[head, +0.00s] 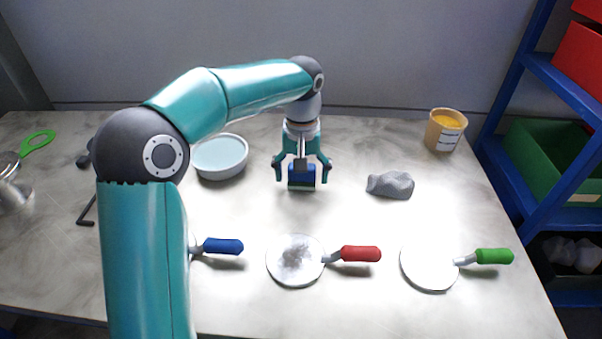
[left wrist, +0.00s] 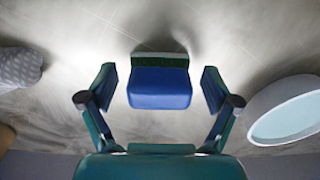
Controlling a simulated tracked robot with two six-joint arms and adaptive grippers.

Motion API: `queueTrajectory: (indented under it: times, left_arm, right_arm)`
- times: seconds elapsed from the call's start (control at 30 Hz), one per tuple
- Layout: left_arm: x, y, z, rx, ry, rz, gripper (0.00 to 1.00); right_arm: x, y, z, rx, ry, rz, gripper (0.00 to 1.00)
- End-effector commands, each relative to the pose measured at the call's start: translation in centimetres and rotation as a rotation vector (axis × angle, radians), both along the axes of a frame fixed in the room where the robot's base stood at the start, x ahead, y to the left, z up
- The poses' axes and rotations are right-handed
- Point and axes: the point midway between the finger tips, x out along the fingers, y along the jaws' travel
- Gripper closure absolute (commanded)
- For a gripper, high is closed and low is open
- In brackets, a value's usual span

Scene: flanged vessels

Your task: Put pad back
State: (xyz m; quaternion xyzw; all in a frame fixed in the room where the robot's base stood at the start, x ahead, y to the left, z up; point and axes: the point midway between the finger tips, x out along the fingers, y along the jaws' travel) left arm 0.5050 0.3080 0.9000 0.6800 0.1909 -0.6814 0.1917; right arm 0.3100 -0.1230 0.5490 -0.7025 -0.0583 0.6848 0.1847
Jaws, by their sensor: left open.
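The pad (head: 301,178) is a small blue block with a dark green layer on its underside. It is near the middle of the table, below my left gripper (head: 303,171). In the left wrist view the pad (left wrist: 160,84) lies between the two spread fingers of my left gripper (left wrist: 158,92), with a gap on each side. The left gripper points down and is open. Whether the pad rests fully on the table is hard to tell. My right gripper is not in view.
A pale bowl (head: 220,157) stands left of the pad, a grey cloth (head: 390,185) right. White discs with blue (head: 223,246), red (head: 360,254) and green (head: 494,256) handles line the front; the middle disc (head: 296,261) bears whitish powder. A tub (head: 445,130) stands back right, beside blue shelving (head: 540,140).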

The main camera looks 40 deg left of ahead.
Motion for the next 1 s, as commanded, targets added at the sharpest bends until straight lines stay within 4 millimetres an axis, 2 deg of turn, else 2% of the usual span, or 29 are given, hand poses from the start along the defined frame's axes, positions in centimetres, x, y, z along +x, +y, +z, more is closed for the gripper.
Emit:
queueTrajectory:
  times: [0.17,0.33,0.8,1.0]
  left_arm:
    - [0.0,0.0,0.1,0.0,0.0,0.0,0.11]
    - [0.1,0.0,1.3,0.001,-0.003,0.001,0.11]
    - [0.1,0.0,10.1,0.001,-0.003,0.0,0.11]
    - [0.0,0.1,12.0,0.001,-0.002,0.002,0.11]
  right_arm:
    - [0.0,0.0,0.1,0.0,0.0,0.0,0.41]
    - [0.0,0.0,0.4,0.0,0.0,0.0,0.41]
    - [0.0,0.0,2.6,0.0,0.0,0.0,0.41]
    - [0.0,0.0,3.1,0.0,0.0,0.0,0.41]
